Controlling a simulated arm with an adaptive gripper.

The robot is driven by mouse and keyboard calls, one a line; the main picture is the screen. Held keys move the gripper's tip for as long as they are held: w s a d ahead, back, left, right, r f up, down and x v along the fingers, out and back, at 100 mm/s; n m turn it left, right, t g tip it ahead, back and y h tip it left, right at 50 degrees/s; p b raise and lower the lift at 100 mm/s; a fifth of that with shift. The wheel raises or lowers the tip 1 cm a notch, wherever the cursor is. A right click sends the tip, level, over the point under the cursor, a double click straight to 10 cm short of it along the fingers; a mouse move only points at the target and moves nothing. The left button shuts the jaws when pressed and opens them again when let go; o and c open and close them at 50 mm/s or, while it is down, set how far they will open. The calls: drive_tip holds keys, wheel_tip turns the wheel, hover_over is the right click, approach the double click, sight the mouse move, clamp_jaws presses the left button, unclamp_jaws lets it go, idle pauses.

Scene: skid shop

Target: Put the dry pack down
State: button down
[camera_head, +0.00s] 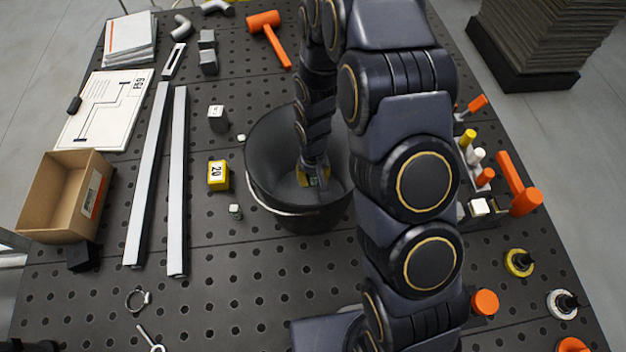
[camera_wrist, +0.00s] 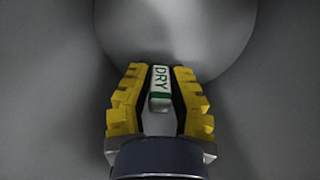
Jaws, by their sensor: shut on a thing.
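The dry pack (camera_wrist: 161,80) is a small white block with a green edge and the word DRY on it. My gripper (camera_wrist: 160,92), with yellow ridged fingers, is shut on it in the wrist view. In the head view my gripper (camera_head: 312,178) reaches down inside a black bucket (camera_head: 268,165) on the table. The pack is hardly visible there, small between the fingers. The bucket's grey inner wall and floor (camera_wrist: 180,40) fill the wrist view. I cannot tell whether the pack touches the bucket floor.
Left of the bucket on the perforated table (camera_head: 240,300) are a yellow block marked 20 (camera_head: 218,175), small grey blocks (camera_head: 218,118) and two long metal bars (camera_head: 178,180). An open cardboard box (camera_head: 65,197) stands at the left edge. An orange mallet (camera_head: 270,38) lies behind.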

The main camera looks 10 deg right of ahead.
drive_tip(key=shift+f, duration=1.2)
drive_tip(key=shift+f, duration=0.15)
drive_tip(key=c, duration=1.1)
unclamp_jaws()
